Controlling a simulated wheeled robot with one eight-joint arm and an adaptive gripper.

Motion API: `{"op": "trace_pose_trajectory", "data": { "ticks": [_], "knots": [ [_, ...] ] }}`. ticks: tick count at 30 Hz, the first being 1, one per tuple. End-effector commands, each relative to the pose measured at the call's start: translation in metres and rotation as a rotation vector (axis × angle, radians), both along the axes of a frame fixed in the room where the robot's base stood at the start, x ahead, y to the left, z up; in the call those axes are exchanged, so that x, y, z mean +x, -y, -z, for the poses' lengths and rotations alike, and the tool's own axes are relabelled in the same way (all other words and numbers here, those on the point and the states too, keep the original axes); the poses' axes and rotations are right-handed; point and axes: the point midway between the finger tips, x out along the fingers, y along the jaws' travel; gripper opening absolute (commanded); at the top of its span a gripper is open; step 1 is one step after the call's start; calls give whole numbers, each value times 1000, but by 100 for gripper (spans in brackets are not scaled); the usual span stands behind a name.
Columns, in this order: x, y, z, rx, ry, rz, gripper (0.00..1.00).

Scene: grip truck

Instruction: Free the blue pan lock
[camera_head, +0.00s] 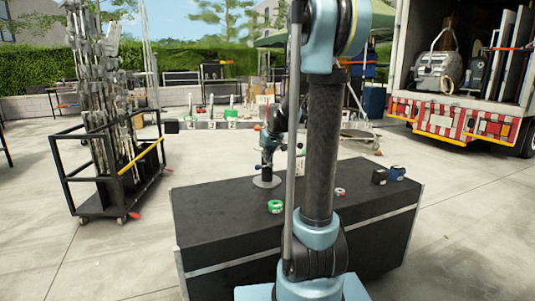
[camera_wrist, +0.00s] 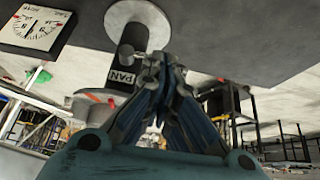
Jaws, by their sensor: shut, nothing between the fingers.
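A small dark stand (camera_head: 267,164) with a round pale base is on the black case, left of my arm in the head view. Small blue bits show low on it, too small to tell apart. In the wrist view a dark part labelled PAN (camera_wrist: 122,78) stands by a pale round base (camera_wrist: 142,14). My gripper (camera_wrist: 161,62) is shut and empty, its tips close to the right of the PAN label. I cannot tell whether they touch it. No blue pan lock can be picked out clearly; the fingers may hide it. In the head view my gripper cannot be made out.
The black case (camera_head: 215,235) also bears a green roll (camera_head: 275,206), a white ring (camera_head: 340,191) and a dark box (camera_head: 379,177). A square dial (camera_wrist: 36,27) lies near the base. A black cart (camera_head: 105,205) stands left; an open truck (camera_head: 455,110) is at right.

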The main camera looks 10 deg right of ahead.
Motion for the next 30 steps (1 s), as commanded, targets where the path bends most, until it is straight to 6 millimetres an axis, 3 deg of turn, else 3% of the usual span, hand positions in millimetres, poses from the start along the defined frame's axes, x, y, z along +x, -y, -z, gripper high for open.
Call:
{"op": "trace_pose_trajectory", "data": {
  "ticks": [15,30],
  "knots": [
    [30,-8,49,0,0,0,0],
    [36,-9,59,0,0,0,0]
  ]
}}
